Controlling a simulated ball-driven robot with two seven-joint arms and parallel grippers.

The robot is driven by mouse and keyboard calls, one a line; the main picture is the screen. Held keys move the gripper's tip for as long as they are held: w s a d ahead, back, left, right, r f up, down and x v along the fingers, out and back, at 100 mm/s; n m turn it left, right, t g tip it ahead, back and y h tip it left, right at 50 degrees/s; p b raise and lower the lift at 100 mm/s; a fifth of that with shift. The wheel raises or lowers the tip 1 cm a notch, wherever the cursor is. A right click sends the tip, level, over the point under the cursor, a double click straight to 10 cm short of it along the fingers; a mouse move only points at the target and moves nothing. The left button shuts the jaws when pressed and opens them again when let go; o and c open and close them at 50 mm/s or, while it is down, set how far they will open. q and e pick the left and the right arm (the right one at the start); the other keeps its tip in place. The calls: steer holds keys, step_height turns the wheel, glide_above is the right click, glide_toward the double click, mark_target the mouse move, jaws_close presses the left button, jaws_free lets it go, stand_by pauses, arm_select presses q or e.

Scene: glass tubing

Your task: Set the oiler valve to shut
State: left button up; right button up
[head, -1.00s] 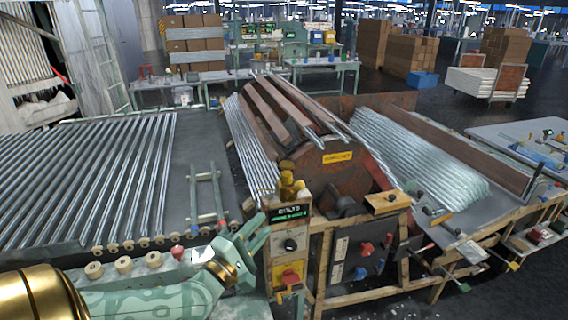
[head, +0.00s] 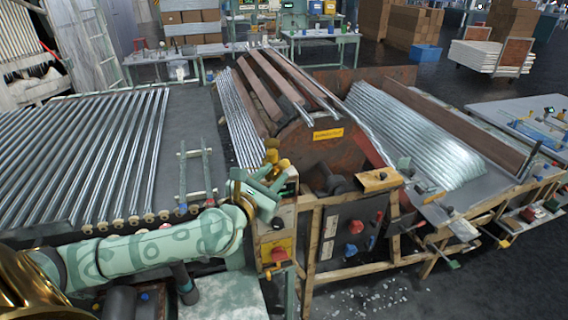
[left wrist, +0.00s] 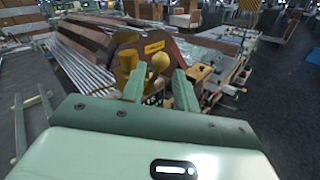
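The brass-yellow oiler (head: 272,156) stands on top of the narrow control post (head: 276,228), left of the rusty machine. In the left wrist view it shows as a brass cylinder (left wrist: 127,61) with a round yellow knob (left wrist: 161,60) to its right. My left gripper (head: 268,186) is at the top of the post, just in front of the oiler. Its two fingers (left wrist: 160,88) stand apart, with the round knob seen beyond the gap between them. I cannot tell whether a finger touches the oiler. The valve's setting cannot be read. My right gripper is out of view.
The rusty machine (head: 330,157) with its yellow label stands right of the post. A red knob (head: 279,255) sits low on the post. A rack of metal tubes (head: 80,160) lies at left, with a small green ladder-like frame (head: 196,172) between.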

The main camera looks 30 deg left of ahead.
mark_target(282, 167)
arm_select(q)
steer(key=w, duration=0.4)
steer(key=shift+w, duration=0.35)
steer(key=shift+w+a, duration=0.1)
steer(key=shift+w, duration=0.35)
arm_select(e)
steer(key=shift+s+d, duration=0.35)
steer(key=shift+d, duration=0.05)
